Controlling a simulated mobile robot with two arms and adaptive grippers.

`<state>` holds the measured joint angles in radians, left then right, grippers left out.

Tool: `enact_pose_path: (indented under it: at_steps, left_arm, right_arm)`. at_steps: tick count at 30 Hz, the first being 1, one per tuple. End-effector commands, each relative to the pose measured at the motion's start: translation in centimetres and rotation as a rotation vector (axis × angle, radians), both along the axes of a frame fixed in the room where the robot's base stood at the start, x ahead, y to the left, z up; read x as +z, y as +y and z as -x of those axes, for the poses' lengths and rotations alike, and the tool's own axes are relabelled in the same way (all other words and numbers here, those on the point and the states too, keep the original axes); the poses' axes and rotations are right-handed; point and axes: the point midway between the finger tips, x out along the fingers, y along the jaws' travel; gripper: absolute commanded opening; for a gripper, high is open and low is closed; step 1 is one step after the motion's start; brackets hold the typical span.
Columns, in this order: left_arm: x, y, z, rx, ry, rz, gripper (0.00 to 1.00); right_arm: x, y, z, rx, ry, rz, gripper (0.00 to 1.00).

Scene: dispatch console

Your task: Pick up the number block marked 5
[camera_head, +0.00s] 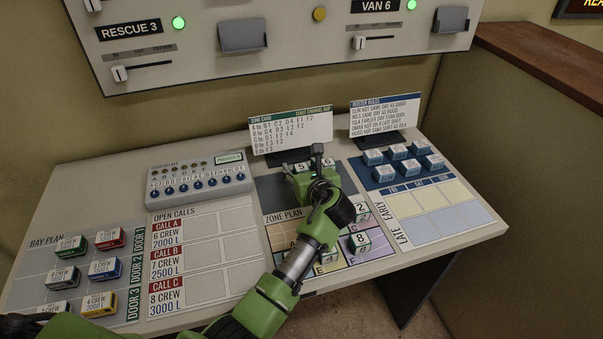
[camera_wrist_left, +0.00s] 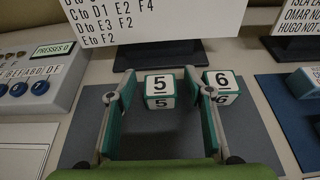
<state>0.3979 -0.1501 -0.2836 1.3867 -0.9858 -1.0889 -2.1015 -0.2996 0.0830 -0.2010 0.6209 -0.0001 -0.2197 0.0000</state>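The number block marked 5 is a white cube with green edges. In the left wrist view the 5 block (camera_wrist_left: 160,90) sits on the dark grey pad, between and just ahead of my left gripper's fingers (camera_wrist_left: 165,92). In the head view the 5 block (camera_head: 300,167) is partly hidden by the gripper. My left gripper (camera_head: 305,163) is open above the pad, with a gap between the block and the right finger. The block marked 6 (camera_wrist_left: 228,84) stands just right of the right finger. My right gripper is not in view.
The zone card (camera_head: 291,131) stands on a dark base behind the blocks. Blocks marked 2 (camera_head: 361,211) and 8 (camera_head: 360,243) lie on the zone plan. A button box (camera_head: 199,180) is to the left, and a blue tray with several blocks (camera_head: 437,171) to the right.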

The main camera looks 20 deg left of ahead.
Motion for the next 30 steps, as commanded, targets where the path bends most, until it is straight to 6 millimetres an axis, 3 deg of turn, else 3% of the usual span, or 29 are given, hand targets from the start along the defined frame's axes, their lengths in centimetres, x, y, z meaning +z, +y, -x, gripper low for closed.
enact_pose_path:
  at_steps: [1,4,19,24,30]
  left_arm:
    - [0.0,0.0,0.0,0.0,0.0,0.0,0.34]
    - [0.0,0.0,0.0,0.0,0.0,0.0,0.1]
    - [0.9,0.0,0.0,0.0,-0.003,-0.001,0.1]
    - [3.4,0.0,-0.1,-0.001,-0.007,0.0,0.1]
    - [7.3,-0.6,3.3,-0.001,-0.007,0.003,0.1]
  right_arm:
    - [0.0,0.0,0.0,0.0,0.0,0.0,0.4]
    - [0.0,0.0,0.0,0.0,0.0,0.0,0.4]
    - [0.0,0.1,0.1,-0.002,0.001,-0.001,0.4]
    - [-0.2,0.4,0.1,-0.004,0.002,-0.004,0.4]
    - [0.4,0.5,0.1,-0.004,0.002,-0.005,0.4]
